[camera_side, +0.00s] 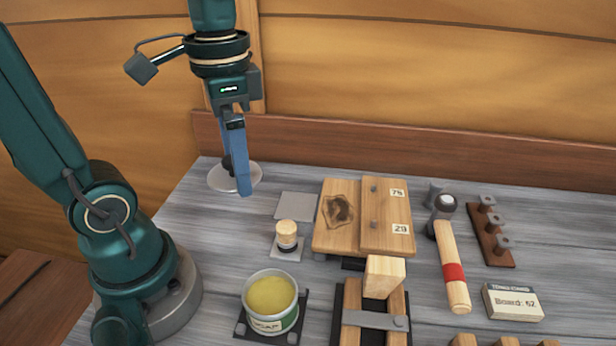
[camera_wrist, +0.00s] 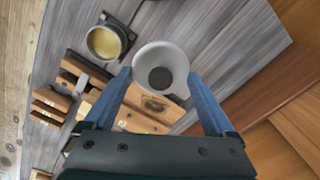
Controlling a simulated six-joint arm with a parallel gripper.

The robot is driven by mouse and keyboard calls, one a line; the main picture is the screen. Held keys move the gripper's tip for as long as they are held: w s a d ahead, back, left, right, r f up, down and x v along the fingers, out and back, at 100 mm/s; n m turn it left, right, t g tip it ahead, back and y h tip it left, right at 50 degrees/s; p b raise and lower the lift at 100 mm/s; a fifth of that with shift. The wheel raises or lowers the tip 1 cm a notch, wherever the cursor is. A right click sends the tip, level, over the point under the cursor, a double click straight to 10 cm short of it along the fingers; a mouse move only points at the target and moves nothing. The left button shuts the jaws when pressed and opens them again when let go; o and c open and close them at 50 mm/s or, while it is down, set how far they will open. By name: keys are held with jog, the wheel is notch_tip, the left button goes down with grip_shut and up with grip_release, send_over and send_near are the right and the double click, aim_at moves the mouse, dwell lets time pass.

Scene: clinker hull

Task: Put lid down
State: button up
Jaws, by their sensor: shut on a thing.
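The lid (camera_side: 222,181) is a pale round disc with a dark knob, at the lower end of my gripper (camera_side: 240,188) near the back left of the bench. In the wrist view the lid (camera_wrist: 148,58) lies between the two blue fingers of my gripper (camera_wrist: 160,76), its dark middle facing the camera. My gripper is shut on the lid. The exact contact is partly hidden, and I cannot tell how high the lid is above the bench. An open tin (camera_side: 270,300) with yellow contents and a label stands on a dark mat at the front; it also shows in the wrist view (camera_wrist: 106,41).
A bare grey square plate (camera_side: 296,205) lies right of the lid. A small wooden-topped jar (camera_side: 286,234) stands in front of it. Wooden boards (camera_side: 386,217), a clamped block (camera_side: 384,277), a red-banded mallet (camera_side: 453,268) and a peg rack (camera_side: 491,232) fill the right.

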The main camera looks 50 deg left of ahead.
jog(key=w, duration=0.1)
jog(key=w+a+m, duration=0.1)
jog(key=shift+w+a+r, duration=0.1)
jog(key=shift+w+a, duration=0.2)
jog(key=shift+w, duration=0.05)
jog(key=w+a+f+n, duration=0.1)
jog(key=w+a+f, duration=0.15)
jog(key=a, duration=0.35)
jog(key=w+a+f, duration=0.1)
jog(key=a+f, duration=0.2)
jog(key=a, duration=0.3)
send_over(299, 205)
notch_tip(299, 205, down, 6)
jog(key=shift+s+f, duration=0.1)
jog(key=shift+f, duration=2.2)
jog(key=o, duration=1)
jog(key=shift+f, duration=0.15)
